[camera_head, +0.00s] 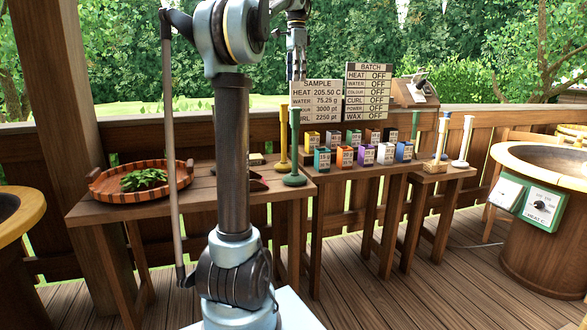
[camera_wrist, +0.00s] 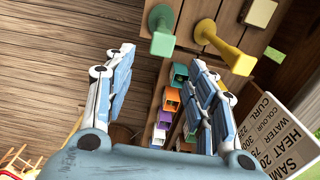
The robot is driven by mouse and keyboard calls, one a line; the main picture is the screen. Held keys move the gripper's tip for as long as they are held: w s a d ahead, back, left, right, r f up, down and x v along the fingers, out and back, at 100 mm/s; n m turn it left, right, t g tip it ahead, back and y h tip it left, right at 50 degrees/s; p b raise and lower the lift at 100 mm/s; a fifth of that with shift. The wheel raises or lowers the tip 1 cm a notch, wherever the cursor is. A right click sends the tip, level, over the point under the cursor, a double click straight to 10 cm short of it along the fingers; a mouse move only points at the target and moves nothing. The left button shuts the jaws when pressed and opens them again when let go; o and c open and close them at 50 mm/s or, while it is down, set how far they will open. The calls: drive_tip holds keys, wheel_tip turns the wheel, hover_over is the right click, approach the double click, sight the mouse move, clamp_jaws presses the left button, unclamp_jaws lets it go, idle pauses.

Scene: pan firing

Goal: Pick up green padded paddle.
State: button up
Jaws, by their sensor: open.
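The green padded paddle (camera_head: 295,150) stands upright on its round base near the right end of the wooden table. Its square green pad (camera_wrist: 163,44) shows in the wrist view, with the round base behind it. My gripper (camera_head: 297,66) points down above the paddle in the head view. In the wrist view my gripper (camera_wrist: 162,65) has its two fingers spread apart with nothing held between them. The green pad appears just past the fingertips, between them from side to side. I cannot tell the exact gap.
A yellow paddle (camera_head: 283,140) stands close beside the green one, and also shows in the wrist view (camera_wrist: 225,47). The sample sign (camera_head: 317,101) is just behind. Several coloured boxes (camera_head: 365,155) stand to the right. A tray (camera_head: 109,189) with green leaves sits at left.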

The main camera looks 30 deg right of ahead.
approach(295, 117)
drive_tip(key=f, duration=0.3)
drive_tip(key=w+d+f, duration=0.1)
drive_tip(key=f, duration=0.1)
drive_tip(key=shift+f, duration=0.1)
drive_tip(key=shift+w+f, duration=0.15)
drive_tip(key=shift+f, duration=1.2)
drive_tip(key=shift+w+f, duration=0.1)
drive_tip(key=shift+f, duration=1.25)
drive_tip(key=shift+c, duration=0.6)
clamp_jaws()
